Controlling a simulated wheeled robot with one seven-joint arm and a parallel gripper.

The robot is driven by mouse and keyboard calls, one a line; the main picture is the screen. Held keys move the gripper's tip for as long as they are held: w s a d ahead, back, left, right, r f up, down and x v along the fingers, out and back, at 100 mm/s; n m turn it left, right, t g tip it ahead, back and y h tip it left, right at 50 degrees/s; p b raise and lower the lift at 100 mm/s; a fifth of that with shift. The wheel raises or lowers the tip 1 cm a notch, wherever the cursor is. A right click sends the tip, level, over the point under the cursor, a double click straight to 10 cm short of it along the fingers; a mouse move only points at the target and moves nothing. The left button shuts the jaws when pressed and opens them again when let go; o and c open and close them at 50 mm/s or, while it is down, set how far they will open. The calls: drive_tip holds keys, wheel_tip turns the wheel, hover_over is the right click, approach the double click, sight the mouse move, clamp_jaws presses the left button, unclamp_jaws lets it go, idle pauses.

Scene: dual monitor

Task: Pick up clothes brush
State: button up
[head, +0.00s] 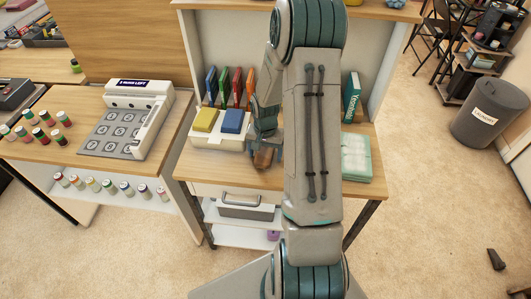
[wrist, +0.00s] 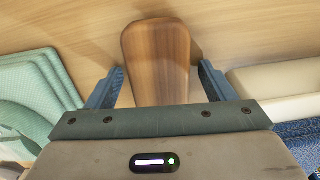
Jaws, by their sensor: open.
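The clothes brush (wrist: 158,48), a brown wooden piece with a rounded end, lies on the wooden desk top. It also shows small in the head view (head: 263,158), partly hidden by my gripper. My gripper (wrist: 161,68) is open, with one blue-grey finger on each side of the brush and a gap at both sides. The brush's near end is hidden under the gripper body. In the head view my gripper (head: 264,141) is low over the desk, left of my arm.
A white holder (head: 217,140) with a yellow and a blue pad stands left of the brush, with several coloured upright items behind. Folded light-green cloths (head: 356,158) and a teal book (head: 351,97) are at right. My arm hides the desk's middle.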

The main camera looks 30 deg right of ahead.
sight(265, 150)
drive_tip(key=c, duration=1.1)
drive_tip(key=shift+r, duration=0.2)
wheel_tip(265, 150, up, 4)
drive_tip(key=shift+w+f, duration=0.1)
drive_tip(key=w+d+r+b, duration=0.1)
drive_tip(key=w+d+r, duration=0.5)
drive_tip(key=w, duration=0.3)
drive_tip(key=shift+w+d+r, duration=0.2)
drive_tip(key=shift+d+r, duration=0.15)
drive_tip(key=shift+r, duration=0.1)
drive_tip(key=shift+o, duration=0.8)
drive_tip(key=shift+c, duration=0.2)
